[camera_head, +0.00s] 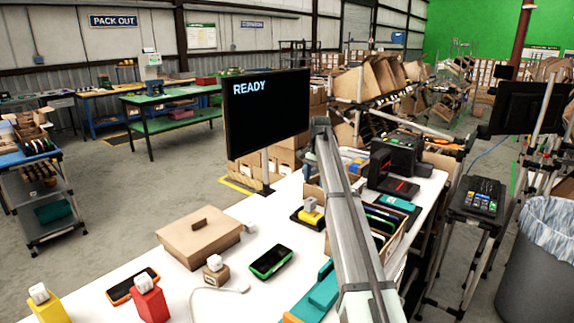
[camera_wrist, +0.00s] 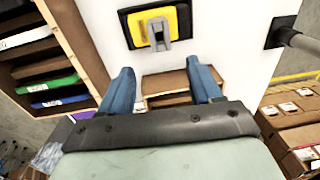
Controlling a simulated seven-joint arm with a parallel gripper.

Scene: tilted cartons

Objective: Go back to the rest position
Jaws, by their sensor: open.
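My gripper (camera_wrist: 162,80) shows in the wrist view with its two blue fingers spread apart and nothing held between them. It is above the white table (camera_wrist: 235,45). A small brown open box (camera_wrist: 168,82) shows beyond and between the fingers; I cannot tell how far below them it is. In the head view my arm reaches from the bottom right over the table (camera_head: 205,290), and I cannot make out my gripper there. A yellow device (camera_wrist: 154,28) on a black base lies ahead of the fingers; it also shows in the head view (camera_head: 310,212), left of my arm.
A wooden holder (camera_wrist: 85,50) with coloured items stands left of the fingers. A monitor (camera_head: 266,112) reading READY stands behind the table. A lidded brown box (camera_head: 199,236), a green-edged phone (camera_head: 271,262) and a black device (camera_head: 404,152) are on the table. Cartons (camera_wrist: 292,122) lie lower right.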

